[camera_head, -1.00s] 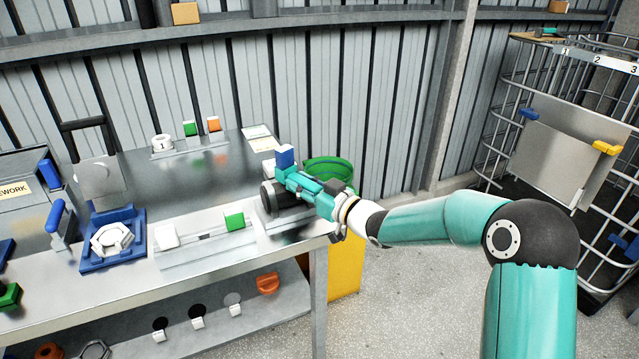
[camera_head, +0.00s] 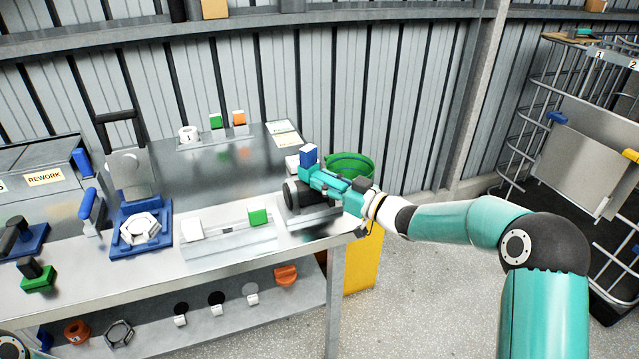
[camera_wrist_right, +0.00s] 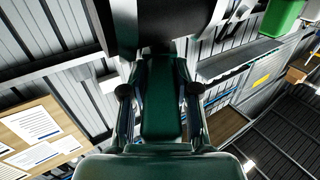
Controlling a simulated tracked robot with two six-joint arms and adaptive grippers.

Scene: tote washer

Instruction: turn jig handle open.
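A blue jig (camera_head: 128,250) on the left of the bench holds a white hexagonal part (camera_head: 140,229). A blue upright handle (camera_head: 90,206) stands just left of it, beside a grey plate. My right gripper (camera_head: 316,178) is over the bench's right end, far from this handle. It is at a black cylinder (camera_head: 297,197) with a blue block (camera_head: 309,154) above it; whether it touches either is unclear. In the right wrist view, the gripper's dark linkages (camera_wrist_right: 158,95) stand apart, but its fingertips are not clear. My left gripper is not in view.
A green block (camera_head: 258,216) and a white block (camera_head: 192,230) sit on the middle of the bench. A green bin (camera_head: 350,166) stands behind the right end. A wire cage (camera_head: 560,80) is at the right. The bench's back middle is mostly clear.

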